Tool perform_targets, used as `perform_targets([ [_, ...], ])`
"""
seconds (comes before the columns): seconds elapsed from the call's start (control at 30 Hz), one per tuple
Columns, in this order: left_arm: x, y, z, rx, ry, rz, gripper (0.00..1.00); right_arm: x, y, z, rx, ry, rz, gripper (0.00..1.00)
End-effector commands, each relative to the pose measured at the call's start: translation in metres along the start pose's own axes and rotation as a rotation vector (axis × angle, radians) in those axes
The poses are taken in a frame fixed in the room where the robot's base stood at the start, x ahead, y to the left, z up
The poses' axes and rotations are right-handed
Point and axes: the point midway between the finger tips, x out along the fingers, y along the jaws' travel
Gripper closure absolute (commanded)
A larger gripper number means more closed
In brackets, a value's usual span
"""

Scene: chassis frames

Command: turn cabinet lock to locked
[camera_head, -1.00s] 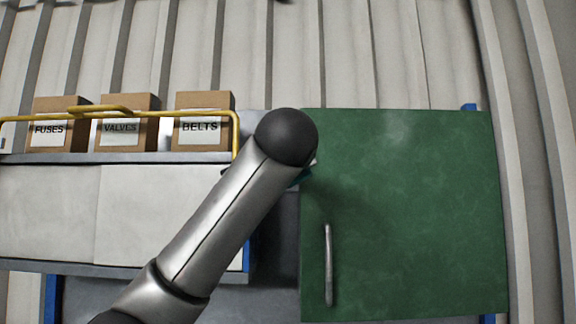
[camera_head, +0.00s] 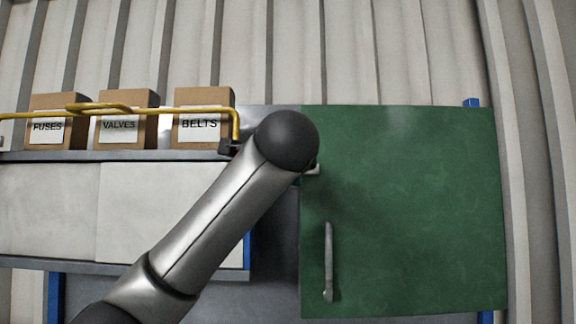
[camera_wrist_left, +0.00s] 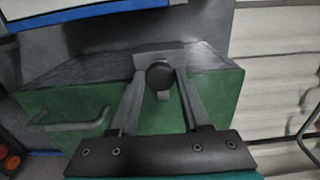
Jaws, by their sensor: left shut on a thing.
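The green cabinet door (camera_head: 420,200) is closed and fills the right of the head view, with a grey bar handle (camera_head: 328,262) low on its left side. In the left wrist view the green door (camera_wrist_left: 60,100) and its handle (camera_wrist_left: 72,122) show at the left. A round dark lock knob (camera_wrist_left: 160,75) sits between the two finger ends of my left gripper (camera_wrist_left: 160,80), which is shut on it. In the head view my arm hides the gripper and most of the lock area at the door's upper left edge. I cannot read the lock's angle. My right gripper is not in view.
Boxes labelled FUSES (camera_head: 50,122), VALVES (camera_head: 126,118) and BELTS (camera_head: 203,115) stand on a shelf left of the cabinet, behind a yellow rail (camera_head: 150,110). A ribbed wall is behind. The space before the door's right part is clear.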

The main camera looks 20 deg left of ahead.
Motion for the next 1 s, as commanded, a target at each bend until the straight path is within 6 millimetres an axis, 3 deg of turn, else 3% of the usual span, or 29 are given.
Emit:
perform_targets([
  [0.3,-0.001,0.0,-0.001,0.003,0.003,-0.002,1.0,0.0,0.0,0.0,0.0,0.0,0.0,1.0],
  [0.33,-0.001,0.0,-0.001,0.003,0.002,-0.002,0.5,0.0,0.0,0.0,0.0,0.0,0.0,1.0],
  [0.57,0.0,0.0,-0.001,0.001,0.001,0.0,0.24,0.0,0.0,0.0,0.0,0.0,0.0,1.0],
  [0.87,-0.002,0.0,0.0,0.0,0.001,-0.001,0.23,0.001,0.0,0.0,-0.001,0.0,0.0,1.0],
  [1.0,-0.016,0.001,-0.001,0.0,0.003,-0.004,0.23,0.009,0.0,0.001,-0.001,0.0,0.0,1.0],
])
